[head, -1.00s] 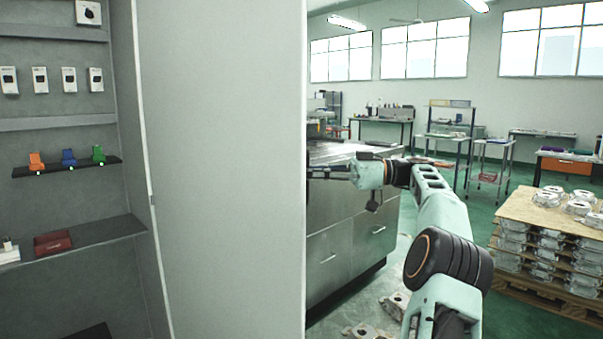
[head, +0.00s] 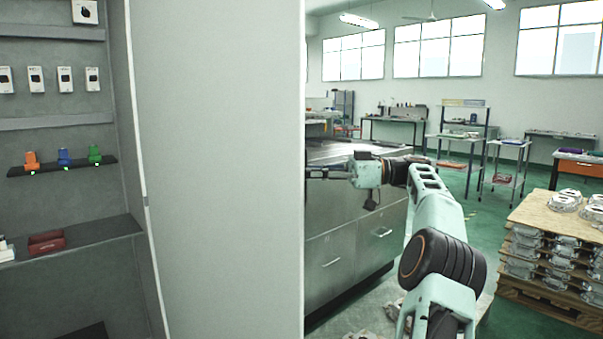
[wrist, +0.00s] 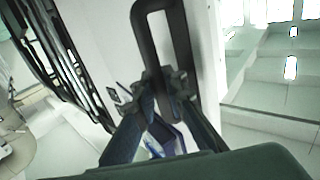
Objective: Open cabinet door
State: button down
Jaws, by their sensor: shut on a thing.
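The cabinet door (head: 220,170) is a tall pale grey panel. It stands open, with the shelved inside of the cabinet (head: 60,185) showing to its left. The door's black bar handle (wrist: 168,22) shows in the wrist view on a white panel. My gripper (wrist: 162,88) is shut on the lower part of this handle, one finger on each side. In the head view my arm reaches in from the right to the door's free edge. The fingertips and handle are hidden behind the door there.
A grey metal drawer unit (head: 340,255) stands behind my arm. A pallet with stacked castings (head: 545,250) is at the right. Castings also lie on the floor near my arm. Green floor (head: 480,215) is clear between the drawer unit and the pallet.

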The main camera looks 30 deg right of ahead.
jog(key=shift+d, duration=0.1)
dwell(0.4)
jog(key=c, duration=2)
grip_release()
jog(key=shift+s, duration=0.1)
